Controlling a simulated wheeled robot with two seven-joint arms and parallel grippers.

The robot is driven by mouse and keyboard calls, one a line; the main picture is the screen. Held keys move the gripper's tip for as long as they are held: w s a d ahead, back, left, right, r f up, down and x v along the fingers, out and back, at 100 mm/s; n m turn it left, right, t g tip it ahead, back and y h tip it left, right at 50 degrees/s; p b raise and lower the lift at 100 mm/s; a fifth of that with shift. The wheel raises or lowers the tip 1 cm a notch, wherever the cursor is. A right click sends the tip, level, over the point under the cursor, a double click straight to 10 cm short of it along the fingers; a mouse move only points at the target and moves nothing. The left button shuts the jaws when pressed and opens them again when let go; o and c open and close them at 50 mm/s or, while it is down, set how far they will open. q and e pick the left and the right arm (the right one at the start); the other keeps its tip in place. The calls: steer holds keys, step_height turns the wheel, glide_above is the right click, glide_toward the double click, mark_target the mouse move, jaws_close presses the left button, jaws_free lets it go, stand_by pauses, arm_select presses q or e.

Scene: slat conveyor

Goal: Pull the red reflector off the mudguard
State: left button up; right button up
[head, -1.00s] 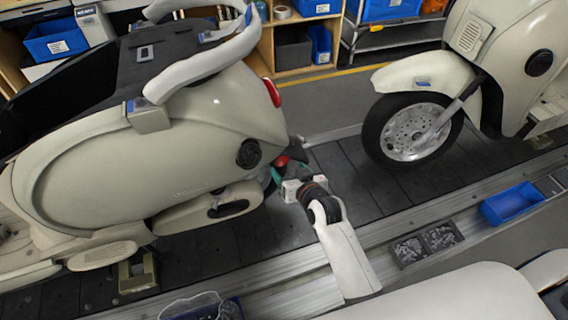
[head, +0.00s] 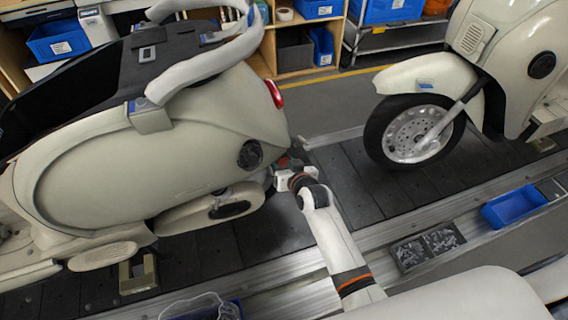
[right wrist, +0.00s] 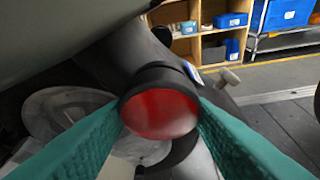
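The red reflector (right wrist: 160,112) is a round disc in a black housing, near the middle of the right wrist view. It is still seated in the housing at the end of the dark mudguard (right wrist: 125,58). The teal fingers of my right gripper (right wrist: 161,108) lie one on each side of the reflector, tips at its edges. No clear gap shows, but I cannot tell whether they press on it. In the head view my right gripper (head: 284,171) is at the scooter's rear, below the body, and mostly hides the reflector. My left gripper is not in view.
The cream scooter body (head: 170,150) overhangs close to my right gripper. A second scooter's front wheel (head: 412,130) stands to the right. A blue bin (head: 513,204) and a tray of small parts (head: 428,247) lie along the conveyor's near edge. Open dark slats lie between the scooters.

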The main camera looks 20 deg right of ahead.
steer(key=shift+o, duration=1.2)
steer(key=c, duration=0.7)
steer(key=shift+s+f, duration=0.1)
steer(key=shift+s, duration=0.05)
steer(key=shift+s+p, duration=0.45)
steer(key=shift+s, duration=0.3)
steer(key=shift+s+p, duration=0.2)
steer(key=shift+p, duration=0.1)
steer(key=shift+s, duration=0.2)
steer(key=shift+s, duration=0.1)
